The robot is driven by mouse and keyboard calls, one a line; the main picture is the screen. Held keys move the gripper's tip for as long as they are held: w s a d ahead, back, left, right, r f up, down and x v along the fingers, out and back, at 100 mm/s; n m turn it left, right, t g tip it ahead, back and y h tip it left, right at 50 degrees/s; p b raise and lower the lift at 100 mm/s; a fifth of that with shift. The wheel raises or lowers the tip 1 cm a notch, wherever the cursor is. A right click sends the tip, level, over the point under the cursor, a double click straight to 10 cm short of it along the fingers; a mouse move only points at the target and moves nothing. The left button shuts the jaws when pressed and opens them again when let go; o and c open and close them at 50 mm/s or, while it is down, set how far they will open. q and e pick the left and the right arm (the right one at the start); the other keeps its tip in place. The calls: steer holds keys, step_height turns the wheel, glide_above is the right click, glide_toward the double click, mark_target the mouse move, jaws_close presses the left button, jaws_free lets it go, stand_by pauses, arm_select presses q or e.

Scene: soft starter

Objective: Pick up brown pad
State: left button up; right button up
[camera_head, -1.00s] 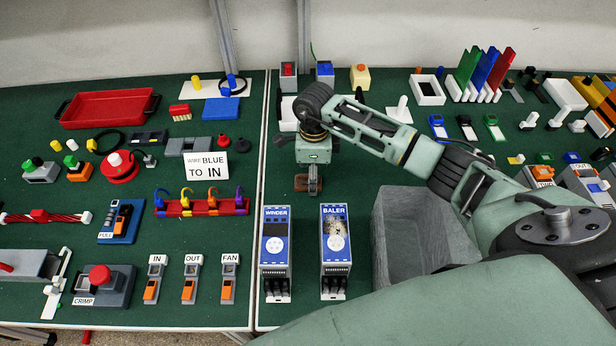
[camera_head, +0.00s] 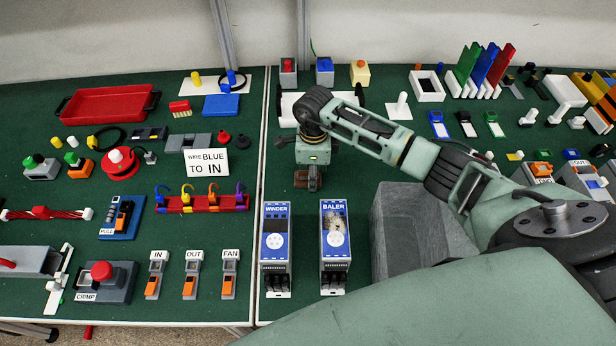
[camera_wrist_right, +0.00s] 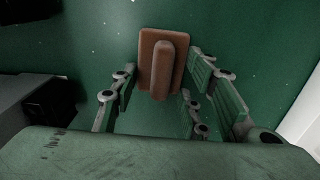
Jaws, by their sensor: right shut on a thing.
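The brown pad (camera_wrist_right: 147,66), a flat block with a raised bar-shaped grip, shows in the right wrist view. In the head view the pad (camera_head: 300,179) is a small brown patch on the green table, behind the two blue-faced units and partly hidden by my gripper. In the head view my right gripper (camera_head: 313,184) points down at the pad. I cannot tell whether the pad is clear of the table. My left gripper is in neither view.
The WINDER unit (camera_head: 275,241) and BALER unit (camera_head: 335,241) stand in front of the pad. A grey bin (camera_head: 398,240) is to the right, partly under my arm. A red rack with coloured hooks (camera_head: 203,204) lies left. A white tray (camera_head: 290,110) is behind.

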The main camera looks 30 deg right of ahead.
steer(key=shift+r, duration=0.15)
steer(key=shift+w+r+b, duration=0.1)
steer(key=shift+r+b, duration=0.4)
steer(key=shift+r, duration=0.1)
steer(key=r, duration=0.1)
steer(key=b, duration=0.1)
steer(key=d+r, duration=0.1)
steer(key=shift+s+r, duration=0.25)
steer(key=shift+r, duration=0.1)
steer(key=s+d+r+b, duration=0.4)
steer(key=s+d+r, duration=0.2)
steer(key=d, duration=0.3)
steer(key=shift+r, duration=0.45)
steer(key=shift+a, duration=0.1)
